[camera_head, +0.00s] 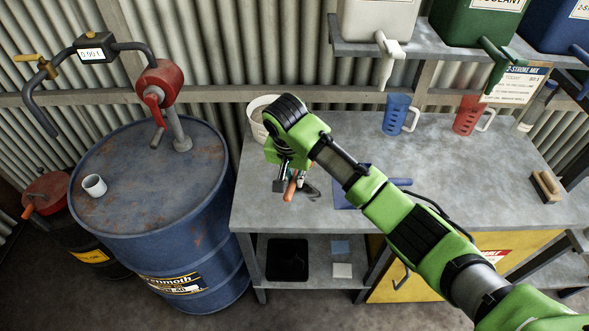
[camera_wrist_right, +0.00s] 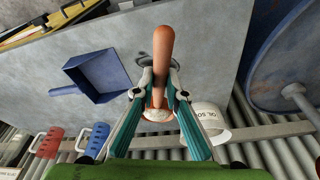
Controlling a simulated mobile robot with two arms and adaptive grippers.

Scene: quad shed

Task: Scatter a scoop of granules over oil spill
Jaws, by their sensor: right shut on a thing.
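My right gripper (camera_head: 287,178) is over the left part of the workbench (camera_head: 260,212). In the right wrist view its teal fingers (camera_wrist_right: 158,92) are shut on a tool with an orange-brown handle (camera_wrist_right: 160,50); the handle also shows in the head view (camera_head: 290,190). A pale, rounded patch (camera_wrist_right: 157,114) shows at the tool's other end; I cannot tell whether it is granules. A white tub (camera_head: 257,108) stands behind the gripper, with partial lettering in the wrist view (camera_wrist_right: 206,122). A small dark shape (camera_head: 312,191) lies beside the handle; whether it is oil is unclear. My left gripper is out of view.
A blue dustpan (camera_wrist_right: 97,75) lies on the bench, partly hidden by my arm in the head view. Blue (camera_head: 397,113) and red (camera_head: 468,114) jugs stand at the back. A brush (camera_head: 545,186) lies right. A blue drum (camera_head: 205,225) with a white cup (camera_head: 94,185) stands left.

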